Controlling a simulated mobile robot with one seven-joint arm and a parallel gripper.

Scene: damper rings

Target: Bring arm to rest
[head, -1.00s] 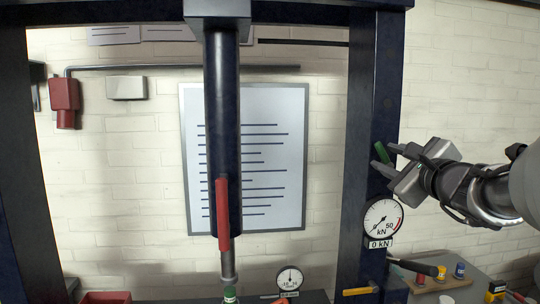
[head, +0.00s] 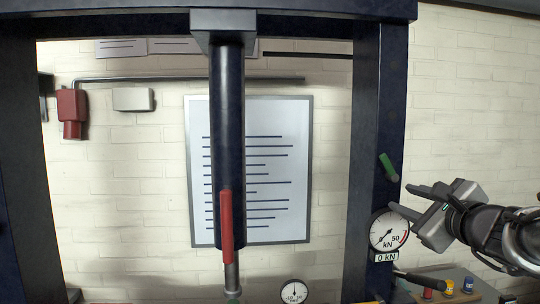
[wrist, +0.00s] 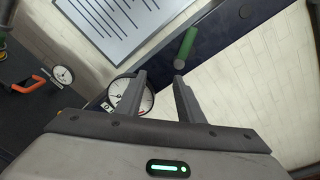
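My gripper (head: 407,199) is at the right of the head view, in front of the press frame's right post (head: 375,120). Its two fingers are apart, with nothing between them. In the wrist view the open fingers (wrist: 160,82) point toward the post. A green handle (head: 388,166) on the post is just above the fingers in the head view and apart from them. It also shows beyond the fingertips in the wrist view (wrist: 187,43). The round force gauge (head: 389,232) reads 0 kN and sits below the fingers.
A dark blue ram (head: 228,150) with a red bar (head: 226,225) hangs mid-frame. A small dial (head: 294,291) stands low behind it. A wooden block with colored rings (head: 450,290) is at lower right. The wall right of the post is clear.

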